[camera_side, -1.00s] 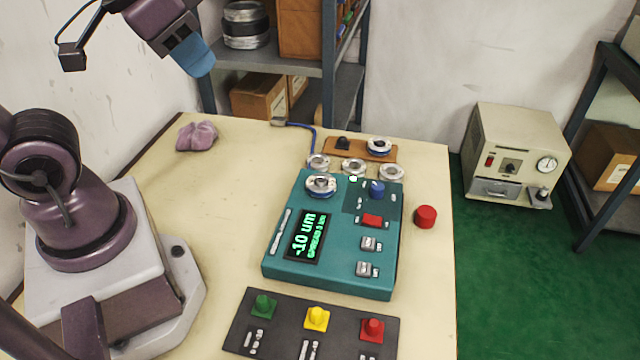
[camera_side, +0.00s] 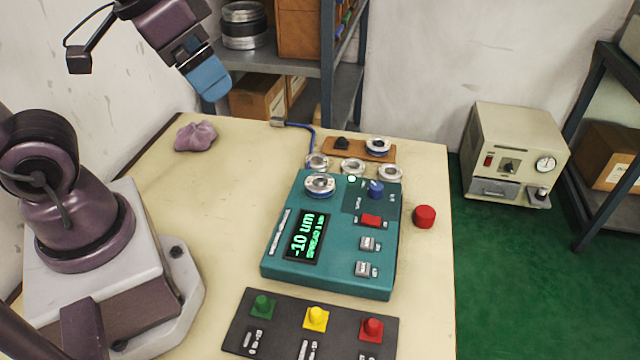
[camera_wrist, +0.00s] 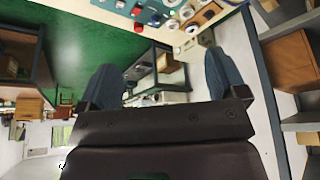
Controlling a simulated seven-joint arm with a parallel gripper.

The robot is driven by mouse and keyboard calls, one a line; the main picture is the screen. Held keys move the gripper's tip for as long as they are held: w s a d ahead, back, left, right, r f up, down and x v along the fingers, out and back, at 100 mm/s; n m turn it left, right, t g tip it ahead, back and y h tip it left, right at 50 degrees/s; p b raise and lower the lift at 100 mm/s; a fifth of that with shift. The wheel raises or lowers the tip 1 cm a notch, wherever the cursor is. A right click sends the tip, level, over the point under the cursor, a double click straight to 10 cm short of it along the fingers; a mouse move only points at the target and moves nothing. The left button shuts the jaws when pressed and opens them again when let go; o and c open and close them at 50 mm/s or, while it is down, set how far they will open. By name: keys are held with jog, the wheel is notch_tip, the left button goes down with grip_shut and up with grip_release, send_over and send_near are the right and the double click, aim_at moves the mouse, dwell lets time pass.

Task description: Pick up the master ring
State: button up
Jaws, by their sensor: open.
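A metal ring with a blue band (camera_side: 378,146) sits on a brown board (camera_side: 352,149) at the back of the table; it may be the master ring, but no label is readable. Another ring (camera_side: 320,185) sits on the top left of the teal gauge box (camera_side: 283,255). Three more rings lie in a row behind the box: a left one (camera_side: 317,161), a middle one (camera_side: 352,167) and a right one (camera_side: 390,172). My gripper (camera_side: 209,82) is high at the upper left, far from every ring. In the wrist view my gripper (camera_wrist: 161,82) has its blue fingers wide apart, with nothing between them.
A dark panel (camera_side: 285,330) with green, yellow and red buttons lies in front of the box. A red cylinder (camera_side: 425,216) stands to its right. A crumpled purple cloth (camera_side: 195,136) lies at the back left. The table's left middle is clear.

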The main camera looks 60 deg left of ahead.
jog(key=w+f+n+g, duration=0.2)
jog(key=w+f+g, duration=0.2)
jog(key=w+f, duration=0.25)
jog(key=n, duration=1)
send_over(320, 180)
notch_tip(320, 180, down, 10)
jog(key=shift+g, duration=0.4)
notch_tip(320, 180, down, 12)
jog(key=shift+f, duration=0.25)
jog(key=shift+c, duration=0.3)
jog(key=c, duration=1.2)
jog(key=shift+r, duration=0.1)
jog(key=shift+r, duration=0.1)
